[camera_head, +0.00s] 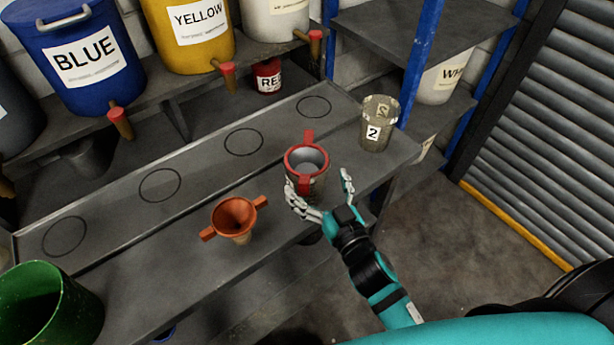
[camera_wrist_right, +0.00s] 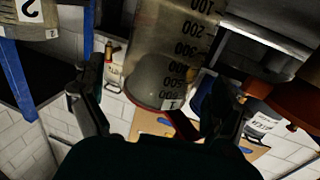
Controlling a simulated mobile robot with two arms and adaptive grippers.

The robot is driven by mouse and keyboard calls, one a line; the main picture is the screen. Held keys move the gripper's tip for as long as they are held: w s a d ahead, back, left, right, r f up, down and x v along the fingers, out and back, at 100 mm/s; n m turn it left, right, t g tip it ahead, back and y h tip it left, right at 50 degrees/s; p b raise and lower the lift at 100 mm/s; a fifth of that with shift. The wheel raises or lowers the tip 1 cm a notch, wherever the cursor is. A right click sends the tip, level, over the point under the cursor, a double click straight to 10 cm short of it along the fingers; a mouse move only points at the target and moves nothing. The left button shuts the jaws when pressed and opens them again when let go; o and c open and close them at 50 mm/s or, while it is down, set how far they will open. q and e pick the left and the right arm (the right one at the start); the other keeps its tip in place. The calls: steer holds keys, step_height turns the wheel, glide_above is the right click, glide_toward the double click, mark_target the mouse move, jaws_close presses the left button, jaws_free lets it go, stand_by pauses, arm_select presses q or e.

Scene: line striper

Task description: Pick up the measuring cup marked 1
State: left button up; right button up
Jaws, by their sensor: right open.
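The measuring cup marked 1 (camera_wrist_right: 165,65) is clear with a printed scale and a small label near one end in the right wrist view. In the head view a cup with a red rim and red tabs (camera_head: 307,160) stands on the bench, directly at my right gripper; its label is hidden there. My right gripper (camera_head: 322,192) is open, with one finger on each side of the cup's near side. In the right wrist view its fingers (camera_wrist_right: 153,105) are spread, with the cup between or just beyond them; contact cannot be told. My left gripper is not in view.
A measuring cup marked 2 (camera_head: 378,128) stands to the right. An orange funnel (camera_head: 236,217) is left of the gripper, and a green container (camera_head: 45,305) is at lower left. The grey bench (camera_head: 175,240) has several drawn circles. Paint barrels, such as the blue one (camera_head: 85,55), stand behind.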

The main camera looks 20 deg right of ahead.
mark_target(307, 171)
steer(key=w+p, duration=0.1)
steer(key=w, duration=0.1)
steer(key=w+a, duration=0.1)
steer(key=w, duration=0.1)
steer(key=shift+w+r+p, duration=0.15)
steer(key=shift+w+p, duration=0.15)
steer(key=shift+p, duration=0.1)
steer(key=shift+w, duration=0.25)
steer(key=shift+s, duration=0.1)
steer(key=shift+c, duration=0.5)
steer(key=c, duration=0.8)
